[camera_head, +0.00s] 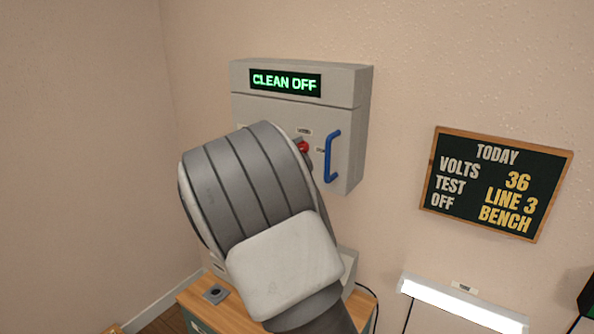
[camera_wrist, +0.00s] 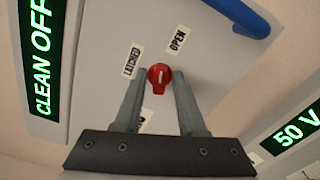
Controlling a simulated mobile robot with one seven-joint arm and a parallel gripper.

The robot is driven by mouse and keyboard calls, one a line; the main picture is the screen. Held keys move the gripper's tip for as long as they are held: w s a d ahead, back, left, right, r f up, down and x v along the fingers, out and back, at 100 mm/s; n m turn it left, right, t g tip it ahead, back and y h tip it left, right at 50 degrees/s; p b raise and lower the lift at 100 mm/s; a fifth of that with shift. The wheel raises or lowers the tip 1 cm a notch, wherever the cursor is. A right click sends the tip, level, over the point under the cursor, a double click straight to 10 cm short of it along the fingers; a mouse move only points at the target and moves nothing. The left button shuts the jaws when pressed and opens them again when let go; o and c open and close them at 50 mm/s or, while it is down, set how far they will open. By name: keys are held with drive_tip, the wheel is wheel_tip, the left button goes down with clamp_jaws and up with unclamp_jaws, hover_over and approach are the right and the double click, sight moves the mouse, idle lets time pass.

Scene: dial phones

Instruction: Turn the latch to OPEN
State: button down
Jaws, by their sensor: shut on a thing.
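The latch is a small red knob (camera_wrist: 159,77) on the grey front of a wall box, between my gripper's fingers (camera_wrist: 160,74) in the wrist view. The gripper is shut on it. The knob has a pale mark; which label it points to is hard to tell. A LATCHED label (camera_wrist: 132,61) lies to its upper left and an OPEN label (camera_wrist: 177,41) to its upper right. Another label below is partly hidden by a finger. In the head view the red knob (camera_head: 303,147) peeks out beside my arm, which hides the fingers.
The box (camera_head: 348,88) has a CLEAN OFF display (camera_head: 285,82) and a blue handle (camera_head: 332,157) right of the knob. A chalkboard (camera_head: 497,183) hangs to the right. A wooden bench (camera_head: 195,297) is below. A second display reading 50 V (camera_wrist: 297,128) shows in the wrist view.

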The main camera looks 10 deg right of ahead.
drive_tip(key=shift+f+m+b, duration=0.15)
drive_tip(key=shift+m+b, duration=1.85)
drive_tip(key=shift+b, duration=0.6)
drive_tip(key=c, duration=0.8)
unclamp_jaws()
drive_tip(key=p+v, duration=0.3)
drive_tip(key=v, duration=1.4)
